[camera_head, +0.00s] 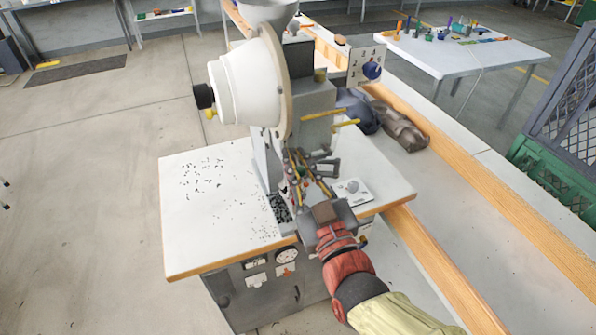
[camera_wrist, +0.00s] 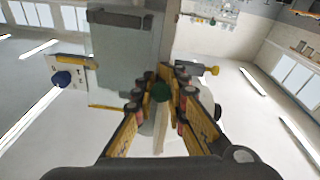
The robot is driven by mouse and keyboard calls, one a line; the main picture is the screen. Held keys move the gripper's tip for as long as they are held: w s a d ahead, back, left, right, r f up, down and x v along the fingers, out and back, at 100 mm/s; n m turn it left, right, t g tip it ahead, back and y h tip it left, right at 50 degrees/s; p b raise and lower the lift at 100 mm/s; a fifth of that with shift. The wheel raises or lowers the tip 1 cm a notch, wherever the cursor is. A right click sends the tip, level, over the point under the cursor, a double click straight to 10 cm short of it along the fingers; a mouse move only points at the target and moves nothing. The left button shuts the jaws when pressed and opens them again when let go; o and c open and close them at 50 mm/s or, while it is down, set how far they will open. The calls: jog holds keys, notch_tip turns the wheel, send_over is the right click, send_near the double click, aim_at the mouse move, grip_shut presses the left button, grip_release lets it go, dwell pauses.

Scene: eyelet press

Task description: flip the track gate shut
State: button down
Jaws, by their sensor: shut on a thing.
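The eyelet press (camera_head: 300,120) stands on a white-topped bench, with a large white wheel at its upper left. My gripper (camera_head: 298,172) reaches into the track area at the front of the press from the lower right. The knob looks like part of the track gate, but I cannot tell for certain. The gate itself and its angle are largely hidden by the fingers in both views.
Small dark eyelets lie scattered on the white bench top (camera_head: 225,225). Yellow rods (camera_head: 322,114) stick out from the press to the right. A small white card (camera_head: 352,190) lies beside my gripper. A wood-edged conveyor (camera_head: 470,185) and a green crate (camera_head: 555,185) are at the right.

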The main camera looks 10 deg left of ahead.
jog(key=shift+f, duration=0.1)
jog(key=c, duration=1.8)
grip_release()
jog(key=v, duration=1.2)
